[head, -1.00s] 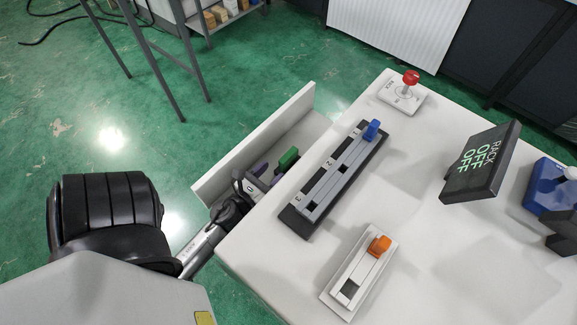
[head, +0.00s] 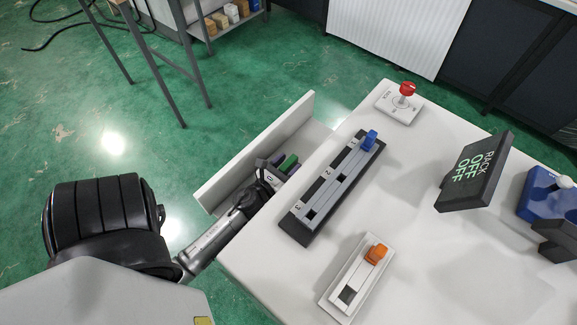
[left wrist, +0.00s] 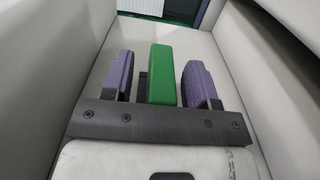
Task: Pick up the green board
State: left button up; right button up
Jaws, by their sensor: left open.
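The green board (head: 288,163) is in the white open drawer (head: 250,150) at the table's left side. In the left wrist view the green board (left wrist: 161,75) stands between the two purple-padded fingers of my left gripper (left wrist: 161,82). The gripper is open, with a visible gap on each side of the board. In the head view my left gripper (head: 281,164) reaches down into the drawer around the board. The board's lower end is hidden behind the gripper's dark crossbar. My right gripper is not in view.
The drawer walls stand close around my left gripper. On the white table (head: 420,135) are a blue-handled slider panel (head: 318,198), an orange-handled slider (head: 350,285), a red-knobbed switch (head: 400,105), a dark display (head: 475,172) reading RACK OFF OFF and a blue device (head: 540,195).

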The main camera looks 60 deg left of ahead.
pick_arm(q)
jog(key=shift+c, duration=0.3)
grip_shut()
